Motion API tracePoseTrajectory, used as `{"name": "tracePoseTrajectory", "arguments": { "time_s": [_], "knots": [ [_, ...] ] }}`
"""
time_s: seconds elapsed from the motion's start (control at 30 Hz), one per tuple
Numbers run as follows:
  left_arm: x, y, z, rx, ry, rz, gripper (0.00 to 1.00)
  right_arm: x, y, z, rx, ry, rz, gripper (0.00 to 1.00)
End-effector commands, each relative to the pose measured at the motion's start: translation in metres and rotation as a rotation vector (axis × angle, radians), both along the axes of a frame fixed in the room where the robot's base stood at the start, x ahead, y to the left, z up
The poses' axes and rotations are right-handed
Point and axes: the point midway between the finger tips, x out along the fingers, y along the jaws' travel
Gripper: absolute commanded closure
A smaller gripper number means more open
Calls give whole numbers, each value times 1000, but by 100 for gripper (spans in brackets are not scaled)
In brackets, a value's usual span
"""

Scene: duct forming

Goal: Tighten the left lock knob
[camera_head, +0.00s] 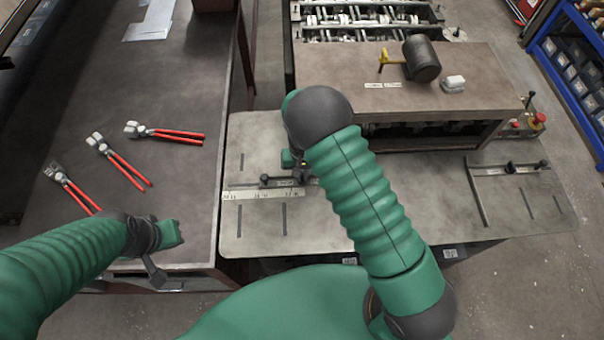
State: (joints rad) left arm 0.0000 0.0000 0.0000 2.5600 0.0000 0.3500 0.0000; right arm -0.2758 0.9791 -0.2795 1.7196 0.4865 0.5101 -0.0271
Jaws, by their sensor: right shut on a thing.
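The left guide (275,194) is a pale ruler-marked strip with a dark bar on the grey metal work plate. A small black knob (264,180) stands on its bar. My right gripper (301,172) points down at the bar's right end, just right of that knob. It is shut on the left lock knob there, which it and my arm mostly hide. How tight the knob is cannot be seen. My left gripper (155,274) hangs by the front edge of the dark bench, away from the guide, and its jaw opening is unclear.
Several red-handled pliers (125,170) lie on the dark bench at left. A second guide (508,169) with black knobs is at right, near a red button (539,119).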

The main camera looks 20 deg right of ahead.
Motion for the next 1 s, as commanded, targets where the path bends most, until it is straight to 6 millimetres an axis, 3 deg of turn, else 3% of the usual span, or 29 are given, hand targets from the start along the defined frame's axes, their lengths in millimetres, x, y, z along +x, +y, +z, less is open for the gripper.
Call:
{"name": "tracePoseTrajectory", "arguments": {
  "time_s": [0.43,0.47,0.63,1.0],
  "knots": [
    [0,0,0,0,0,0,100,-3,1,-2,2,7,-16,100],
    [0,0,0,0,0,0,100,-3,1,-2,2,7,-16,89],
    [0,0,0,0,0,0,100,-2,1,-1,1,5,-15,68],
    [0,0,-2,0,0,0,100,1,1,6,1,-1,-13,68]
  ]
}}
